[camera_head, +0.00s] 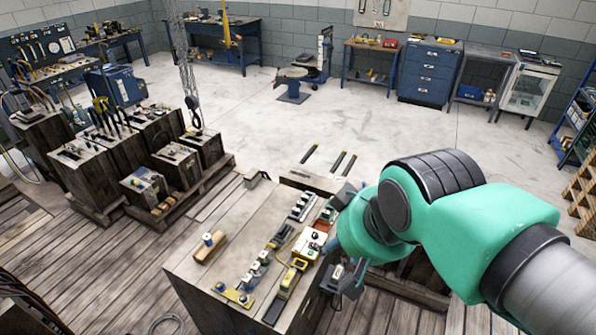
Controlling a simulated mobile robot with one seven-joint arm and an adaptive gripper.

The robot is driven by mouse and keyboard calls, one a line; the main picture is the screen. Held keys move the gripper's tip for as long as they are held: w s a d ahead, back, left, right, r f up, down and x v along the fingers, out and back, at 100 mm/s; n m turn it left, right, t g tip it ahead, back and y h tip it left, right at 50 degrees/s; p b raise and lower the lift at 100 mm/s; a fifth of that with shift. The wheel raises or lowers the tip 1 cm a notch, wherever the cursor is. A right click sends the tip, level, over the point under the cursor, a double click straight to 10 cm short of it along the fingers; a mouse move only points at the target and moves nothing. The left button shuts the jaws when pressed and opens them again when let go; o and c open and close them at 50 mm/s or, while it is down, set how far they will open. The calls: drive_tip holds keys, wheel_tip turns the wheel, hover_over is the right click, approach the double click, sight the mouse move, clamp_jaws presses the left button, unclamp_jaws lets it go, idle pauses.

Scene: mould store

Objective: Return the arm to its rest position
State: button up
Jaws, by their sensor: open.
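My arm, green and grey, comes in from the lower right. My gripper (343,235) is at its end, with its dark fingers spread apart over the right edge of the grey workbench (205,278). The gripper is open, and I see nothing held between its fingers. A white box-like device (308,243) lies on the bench just left of the fingers. I cannot tell whether a finger touches it.
The bench also bears a wooden block (210,248) and several yellow and black tools (286,280). Wooden blocks on a pallet (160,208) stand to the left. A blue drawer cabinet (429,73) stands at the back wall. The concrete floor (420,135) between is mostly clear.

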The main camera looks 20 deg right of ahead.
drive_tip(key=shift+f+b, duration=2.15)
drive_tip(key=shift+f, duration=0.2)
